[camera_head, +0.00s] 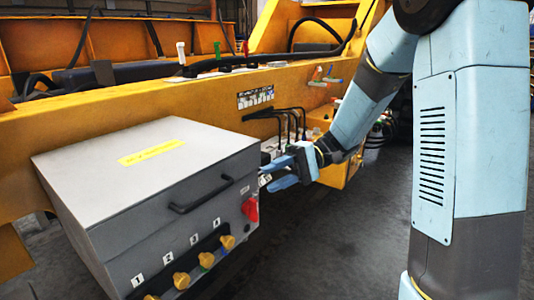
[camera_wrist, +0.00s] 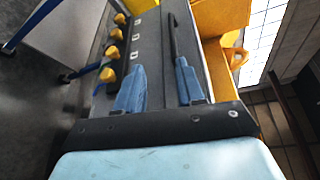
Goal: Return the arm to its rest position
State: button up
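My gripper (camera_head: 275,172) is in front of the right end of a grey box in the head view, with its two blue fingers pointing left. In the wrist view my gripper (camera_wrist: 160,63) has its blue fingers apart, and nothing shows between them but the grey front panel behind. My blue and dark arm (camera_head: 360,105) reaches down and left from its upper joint. I cannot tell whether a finger touches the box.
The grey box (camera_head: 135,190) has a dark handle (camera_head: 200,195), a red switch (camera_head: 250,209) and a row of yellow knobs (camera_head: 181,279). It is beside a yellow machine frame (camera_head: 210,105) with black cables (camera_head: 292,122). Dark floor (camera_head: 330,240) lies clear at the front.

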jog(key=s+d+r+m+t+h, duration=0.1)
jog(key=s+d+r+t+h, duration=0.2)
jog(key=s+d+t+h, duration=0.3)
jog(key=s+d+r+m+t+h, duration=0.2)
jog(key=s+d+t+h, duration=0.5)
jog(key=d, duration=0.6)
jog(key=shift+d+r+t+h, duration=0.35)
jog(key=shift+r+t+h, duration=0.05)
jog(key=shift+r+t, duration=0.1)
jog(key=shift+o, duration=0.2)
